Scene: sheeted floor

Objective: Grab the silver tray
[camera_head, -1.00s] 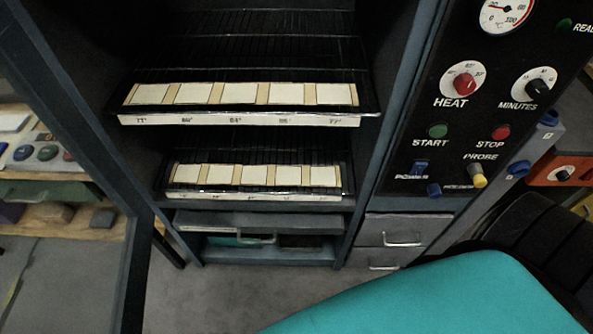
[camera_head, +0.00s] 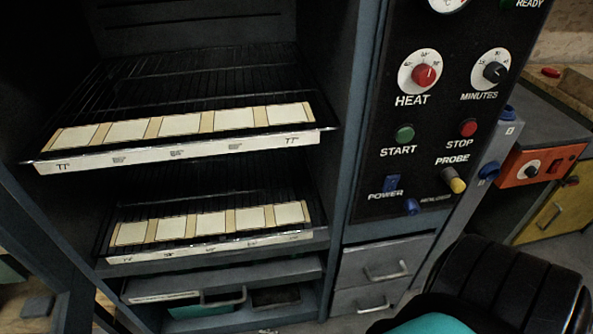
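I cannot make out a clear silver tray. A flat grey metal panel (camera_head: 225,278) sits under the lower rack of the open oven-like cabinet, with a handle (camera_head: 222,297) at its front; I cannot tell if it is the tray. Two dark wire racks stand inside the cabinet, the upper rack (camera_head: 170,88) and the lower rack (camera_head: 160,203). Each has a white front strip with a row of cream cards behind it.
A control panel (camera_head: 440,125) with knobs and buttons is right of the cabinet opening. Two closed grey drawers (camera_head: 350,268) sit beneath it. A black ribbed object (camera_head: 510,285) and a teal surface (camera_head: 430,324) fill the lower right. An orange box (camera_head: 545,160) is at the right.

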